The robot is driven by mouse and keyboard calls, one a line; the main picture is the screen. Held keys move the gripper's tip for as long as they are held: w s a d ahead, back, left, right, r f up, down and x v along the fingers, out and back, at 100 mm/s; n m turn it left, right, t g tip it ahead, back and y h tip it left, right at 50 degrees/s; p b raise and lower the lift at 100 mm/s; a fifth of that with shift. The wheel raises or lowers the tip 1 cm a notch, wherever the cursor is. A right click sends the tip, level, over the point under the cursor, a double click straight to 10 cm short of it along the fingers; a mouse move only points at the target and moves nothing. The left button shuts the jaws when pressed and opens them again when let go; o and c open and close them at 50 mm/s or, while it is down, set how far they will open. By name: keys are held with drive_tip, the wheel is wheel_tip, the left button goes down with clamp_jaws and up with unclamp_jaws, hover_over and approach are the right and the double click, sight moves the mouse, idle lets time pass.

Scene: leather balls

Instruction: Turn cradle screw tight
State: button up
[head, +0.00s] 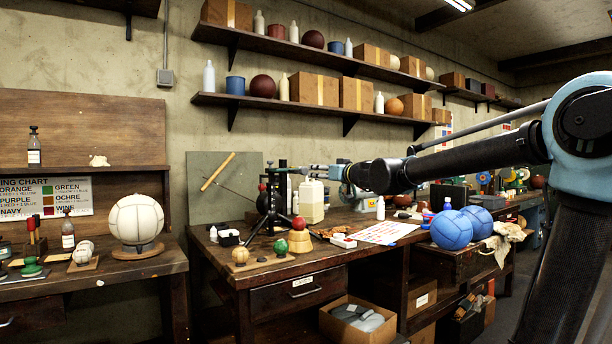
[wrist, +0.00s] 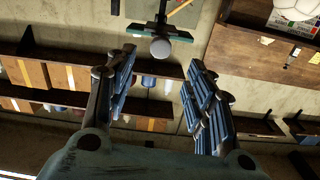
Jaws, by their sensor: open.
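A black tripod stand (head: 270,213), which looks like the cradle, stands on the middle bench. A small red ball (head: 262,187) shows at its upper left. My gripper (head: 285,171) reaches in from the right at the height of the stand's top. In the wrist view my gripper (wrist: 160,82) is open, with nothing between its blue-padded fingers. A grey round knob (wrist: 171,47) on a dark bar lies beyond the fingertips, near the middle of the gap and apart from both fingers. I cannot tell whether this knob is the cradle screw.
Small balls, including a green one (head: 281,246), and a wooden block (head: 300,241) sit at the bench's front. Blue balls (head: 452,229) lie farther right. A large white ball (head: 136,219) stands on the left bench. Shelves (head: 310,104) line the wall.

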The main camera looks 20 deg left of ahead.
sight(306, 171)
drive_tip(key=x, duration=1.1)
drive_tip(key=shift+w+a, duration=0.1)
drive_tip(key=shift+a, duration=0.1)
drive_tip(key=c, duration=1.1)
